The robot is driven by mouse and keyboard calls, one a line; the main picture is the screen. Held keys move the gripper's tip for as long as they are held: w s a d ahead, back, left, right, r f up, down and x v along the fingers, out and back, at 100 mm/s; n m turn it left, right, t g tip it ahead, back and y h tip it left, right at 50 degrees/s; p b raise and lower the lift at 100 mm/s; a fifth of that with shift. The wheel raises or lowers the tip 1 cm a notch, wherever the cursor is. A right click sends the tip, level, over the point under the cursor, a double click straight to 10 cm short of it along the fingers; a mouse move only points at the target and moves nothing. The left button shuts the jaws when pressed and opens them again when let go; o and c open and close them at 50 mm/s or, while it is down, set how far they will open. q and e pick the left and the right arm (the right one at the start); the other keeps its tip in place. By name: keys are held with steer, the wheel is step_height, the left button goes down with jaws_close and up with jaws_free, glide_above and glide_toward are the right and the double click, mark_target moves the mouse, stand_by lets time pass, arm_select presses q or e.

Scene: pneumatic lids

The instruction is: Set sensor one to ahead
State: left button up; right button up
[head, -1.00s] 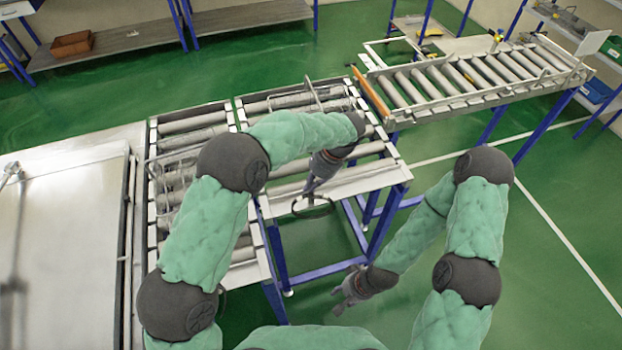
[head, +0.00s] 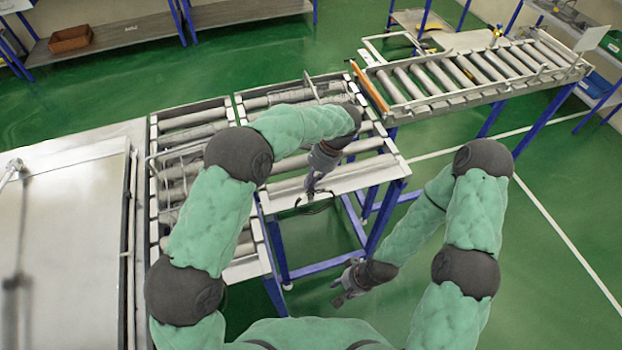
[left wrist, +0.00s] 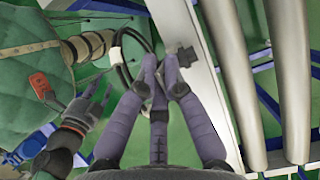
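A small dark block with a black cable, possibly the sensor (left wrist: 186,55), sits at the pale edge rail of the roller conveyor in the left wrist view. Its looped cable (left wrist: 124,62) hangs beside the rail, and the loop also shows in the head view (head: 318,209). No label is readable. My left gripper (head: 311,188) is over the near conveyor edge. In the left wrist view its fingertips (left wrist: 160,68) are close together, just left of the dark block. Whether they grip anything is unclear. My right gripper (head: 342,290) is lower, away from the conveyor, with fingers spread and empty.
Roller conveyor sections (head: 372,172) lie under and beside my left arm. A second roller conveyor (head: 470,75) stands at the back right, with an orange bar (head: 369,88) at its end. A metal cabinet top (head: 65,235) is at left. Green floor (head: 500,250) is free at right.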

arm_select(q)
steer(key=o, duration=0.4)
steer(key=v, duration=1.2)
steer(key=shift+r, duration=0.1)
